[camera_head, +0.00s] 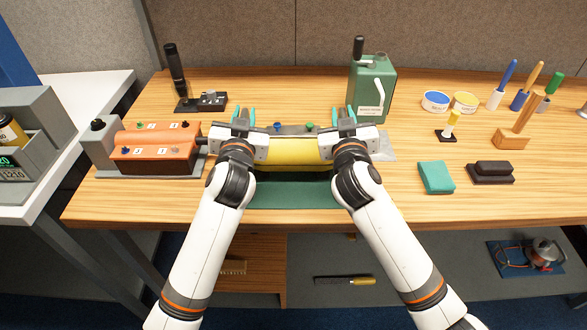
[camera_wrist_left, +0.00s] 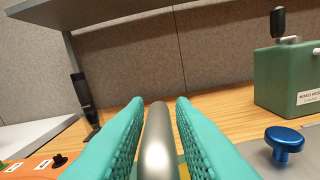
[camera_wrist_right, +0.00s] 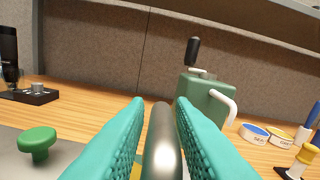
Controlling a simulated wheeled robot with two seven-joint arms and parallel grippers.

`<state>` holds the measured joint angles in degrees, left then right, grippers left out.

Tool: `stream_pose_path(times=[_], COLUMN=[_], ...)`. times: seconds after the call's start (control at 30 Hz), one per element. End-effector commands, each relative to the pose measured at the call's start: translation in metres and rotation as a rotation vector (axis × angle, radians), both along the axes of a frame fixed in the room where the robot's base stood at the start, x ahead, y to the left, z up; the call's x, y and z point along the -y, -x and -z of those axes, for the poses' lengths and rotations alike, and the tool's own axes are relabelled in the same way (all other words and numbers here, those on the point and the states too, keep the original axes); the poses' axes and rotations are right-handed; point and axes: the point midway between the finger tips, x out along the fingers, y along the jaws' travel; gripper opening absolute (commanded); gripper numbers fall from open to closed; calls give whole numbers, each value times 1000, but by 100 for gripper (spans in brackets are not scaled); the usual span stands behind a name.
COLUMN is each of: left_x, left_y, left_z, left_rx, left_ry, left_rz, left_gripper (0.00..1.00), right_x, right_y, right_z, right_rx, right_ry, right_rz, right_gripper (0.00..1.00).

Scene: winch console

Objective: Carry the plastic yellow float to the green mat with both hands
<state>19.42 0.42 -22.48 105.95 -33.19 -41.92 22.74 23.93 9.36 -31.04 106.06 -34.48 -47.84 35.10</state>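The yellow float (camera_head: 293,152) lies crosswise between my two grippers, behind the green mat (camera_head: 290,194) in the head view. A dark band shows under its front edge; I cannot tell whether it is raised. My left gripper (camera_head: 244,116) is at its left end, with teal fingers closely flanking a grey metal handle (camera_wrist_left: 158,145). My right gripper (camera_head: 343,116) is at its right end, its fingers likewise close on both sides of a grey handle (camera_wrist_right: 162,145). My wrists hide the float's ends, and my arms cover parts of the mat's sides.
An orange console box (camera_head: 155,148) and a black lever unit (camera_head: 205,101) stand left. A green winch box (camera_head: 372,85) stands behind my right gripper. A blue knob (camera_wrist_left: 284,140) and a green knob (camera_wrist_right: 37,142) are behind the float. A teal block (camera_head: 436,177) lies right.

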Motion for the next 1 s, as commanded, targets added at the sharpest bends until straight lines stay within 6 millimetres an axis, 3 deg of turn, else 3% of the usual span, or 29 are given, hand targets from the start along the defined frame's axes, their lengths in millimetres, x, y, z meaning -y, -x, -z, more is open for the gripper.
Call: stream_pose_path(times=[0.1, 0.47, 1.0], left_x=[0, 1, 1], left_y=[0, 8, 108], left_z=[-1, -1, -1], left_rx=[0, 1, -1], left_ry=[1, 4, 4], left_rz=[0, 2, 2], left_gripper=[36, 36, 36], right_x=[0, 0, 0], right_y=[0, 0, 0], right_z=[-1, -1, -2], right_rx=[0, 1, 1], right_ry=[-1, -3, -4], right_rz=[-1, -2, -2], right_gripper=[36, 36, 36])
